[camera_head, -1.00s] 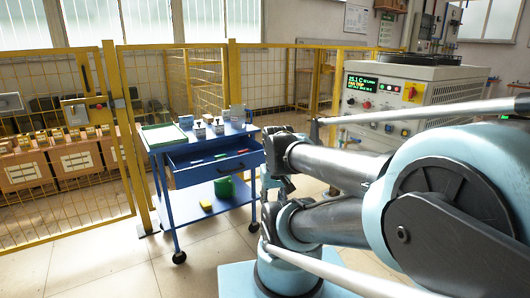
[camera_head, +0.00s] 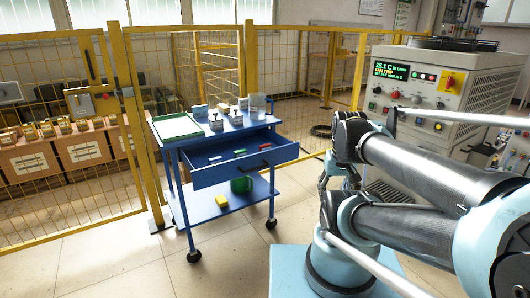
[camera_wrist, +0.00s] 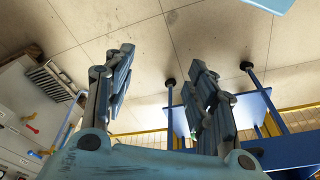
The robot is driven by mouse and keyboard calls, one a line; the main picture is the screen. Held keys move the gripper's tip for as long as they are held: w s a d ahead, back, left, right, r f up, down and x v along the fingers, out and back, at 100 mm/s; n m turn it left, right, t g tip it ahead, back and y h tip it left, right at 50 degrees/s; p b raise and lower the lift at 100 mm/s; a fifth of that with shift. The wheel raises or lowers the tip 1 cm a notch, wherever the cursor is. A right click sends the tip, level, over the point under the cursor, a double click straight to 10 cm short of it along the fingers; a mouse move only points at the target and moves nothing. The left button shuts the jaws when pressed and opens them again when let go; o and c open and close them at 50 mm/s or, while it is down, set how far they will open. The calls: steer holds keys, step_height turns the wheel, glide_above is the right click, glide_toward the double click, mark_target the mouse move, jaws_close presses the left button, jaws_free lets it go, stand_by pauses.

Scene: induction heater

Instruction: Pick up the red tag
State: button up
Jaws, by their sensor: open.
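Small coloured pieces lie in the open blue drawer (camera_head: 226,172) of a cart in the head view. My gripper (camera_head: 326,180) is to the right of the cart, partly hidden by my arm. In the wrist view my gripper (camera_wrist: 163,88) has its fingers wide apart with nothing between them. No red tag can be made out in that view.
The blue cart (camera_head: 172,148) carries a green-rimmed tray (camera_head: 178,127) and several small items on top. A green container (camera_head: 241,184) and yellow block (camera_head: 221,202) sit on its lower shelf. Yellow mesh fencing (camera_head: 285,90) runs behind. The heater cabinet (camera_head: 432,97) stands right.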

steer(key=shift+o, duration=1)
steer(key=w+a+r+n, duration=0.1)
steer(key=w+r, duration=0.4)
steer(key=w, duration=0.1)
steer(key=shift+w+a, duration=0.15)
steer(key=shift+a, duration=0.2)
step_height(320, 180, up, 6)
steer(key=n+t+y, duration=0.1)
steer(key=n+y, duration=0.1)
steer(key=n, duration=0.3)
glide_above(266, 145)
steer(key=s+d, duration=0.2)
steer(key=s, duration=0.3)
steer(key=x, duration=1)
steer(key=shift+w+a+f, duration=0.1)
steer(key=shift+w+a, duration=0.1)
steer(key=shift+w, duration=0.3)
steer(key=shift+d+x, duration=0.2)
steer(key=shift+x, duration=1)
steer(key=shift+d+x, duration=0.2)
steer(key=shift+x, duration=1)
steer(key=shift+a+f, duration=0.15)
steer(key=shift+f, duration=0.6)
steer(key=c, duration=1.1)
